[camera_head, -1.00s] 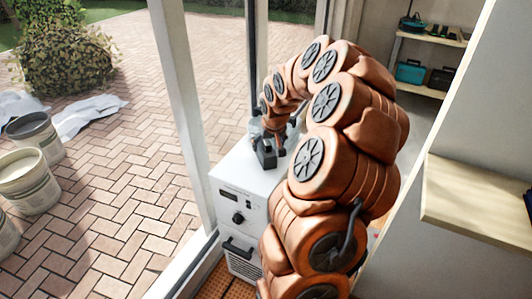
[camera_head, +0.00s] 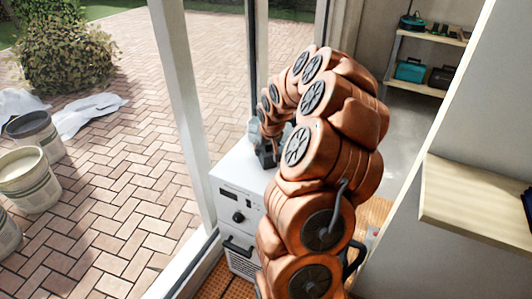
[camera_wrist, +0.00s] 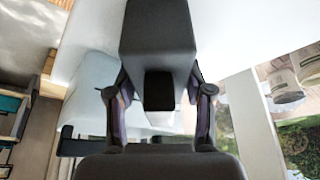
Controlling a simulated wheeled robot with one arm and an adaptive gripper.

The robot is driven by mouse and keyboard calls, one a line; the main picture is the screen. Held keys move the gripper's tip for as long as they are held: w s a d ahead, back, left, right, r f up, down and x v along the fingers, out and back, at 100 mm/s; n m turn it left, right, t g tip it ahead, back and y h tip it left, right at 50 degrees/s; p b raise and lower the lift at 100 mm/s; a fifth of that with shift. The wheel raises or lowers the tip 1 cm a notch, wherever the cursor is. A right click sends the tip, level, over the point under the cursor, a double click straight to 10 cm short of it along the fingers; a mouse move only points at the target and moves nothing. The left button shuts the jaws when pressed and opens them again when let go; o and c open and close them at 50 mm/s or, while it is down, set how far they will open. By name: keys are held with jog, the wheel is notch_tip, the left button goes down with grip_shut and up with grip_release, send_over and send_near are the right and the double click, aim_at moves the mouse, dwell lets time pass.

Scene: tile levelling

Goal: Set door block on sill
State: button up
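The door block is a dark grey, box-shaped piece (camera_wrist: 158,35) at the top middle of the wrist view. My gripper (camera_wrist: 158,78) has one finger against each side of the block and appears shut on it. In the head view my gripper (camera_head: 266,152) is over the top of the white machine, near the glass door frame. There the block is mostly hidden behind my arm, so I cannot tell whether it touches the machine. A pale strip, which looks like the sill (camera_head: 192,266), runs along the foot of the frame at the lower left.
The white machine (camera_head: 238,200) with a knob and dark handle stands beside the frame post (camera_head: 187,100). Buckets (camera_head: 28,180) and a white sheet (camera_head: 88,113) lie outside on brick paving. A wooden shelf (camera_head: 475,205) juts out at right. Shelves with boxes (camera_head: 410,70) stand behind.

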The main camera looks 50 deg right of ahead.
grip_shut()
jog(key=shift+r, duration=0.1)
dwell(0.4)
